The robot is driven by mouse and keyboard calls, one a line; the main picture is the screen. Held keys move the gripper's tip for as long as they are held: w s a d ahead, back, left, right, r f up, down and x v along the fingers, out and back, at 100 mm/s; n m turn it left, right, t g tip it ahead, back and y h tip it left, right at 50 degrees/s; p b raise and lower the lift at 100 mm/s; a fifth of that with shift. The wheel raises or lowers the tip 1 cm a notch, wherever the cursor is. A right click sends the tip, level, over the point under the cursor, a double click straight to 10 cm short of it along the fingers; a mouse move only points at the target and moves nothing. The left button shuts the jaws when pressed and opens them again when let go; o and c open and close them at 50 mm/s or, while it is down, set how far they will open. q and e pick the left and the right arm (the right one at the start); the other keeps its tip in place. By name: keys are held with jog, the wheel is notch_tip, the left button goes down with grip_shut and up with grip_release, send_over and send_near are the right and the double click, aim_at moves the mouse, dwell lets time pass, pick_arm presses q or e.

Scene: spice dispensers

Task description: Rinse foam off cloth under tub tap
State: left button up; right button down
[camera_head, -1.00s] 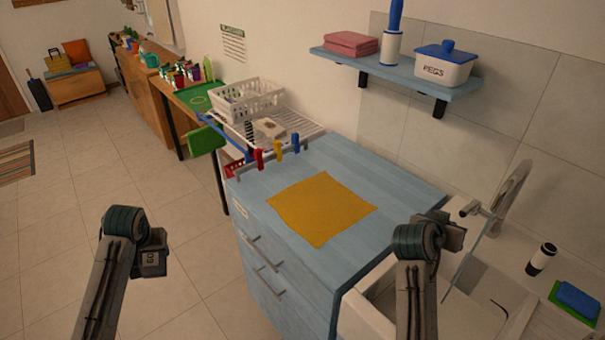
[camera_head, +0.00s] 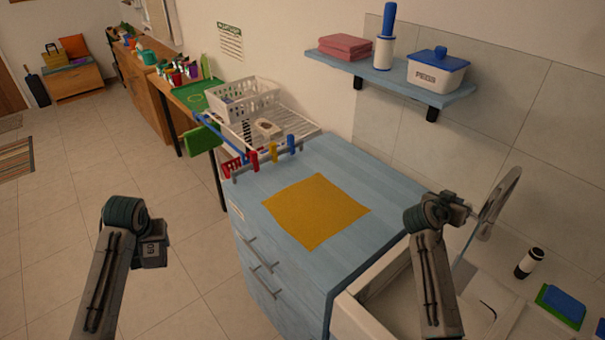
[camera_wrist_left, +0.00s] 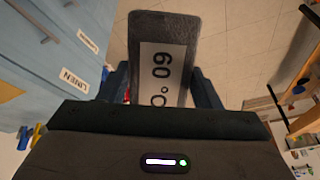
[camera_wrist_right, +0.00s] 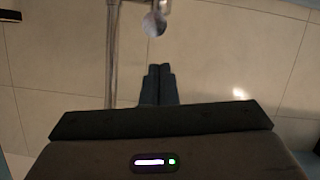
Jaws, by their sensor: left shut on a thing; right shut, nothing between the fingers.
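My left gripper (camera_head: 155,248) is off to the left over the floor, well away from the tub. It is shut on a dark slab with a white label (camera_wrist_left: 162,65), seen in the left wrist view; the label's print is turned sideways. My right gripper (camera_head: 467,206) is shut and empty, at the tap (camera_head: 497,205), which it partly hides. In the right wrist view its closed fingers (camera_wrist_right: 159,75) are below a round metal knob (camera_wrist_right: 154,24) and beside a vertical pipe. The tub (camera_head: 346,312) is white, partly hidden by my right arm. A yellow cloth (camera_head: 315,210) lies flat on the blue worktop; no foam shows.
Colored pegs (camera_head: 253,160) stand along the worktop's far edge by a white rack. A shelf (camera_head: 395,78) holds folded pink cloths (camera_head: 346,46), a roller and a peg box (camera_head: 437,70). A black-and-white cylinder (camera_head: 530,262) and blue-green sponge (camera_head: 562,303) are at the right.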

pick_arm(q)
jog(key=shift+s+a+r+p, duration=0.1)
jog(key=shift+r+p, duration=0.2)
jog(key=shift+r, duration=0.3)
pick_arm(e)
jog(key=shift+s+f, duration=0.3)
jog(key=shift+f, duration=0.65)
pick_arm(q)
jog(key=shift+f, duration=0.2)
pick_arm(e)
jog(key=shift+f, duration=0.1)
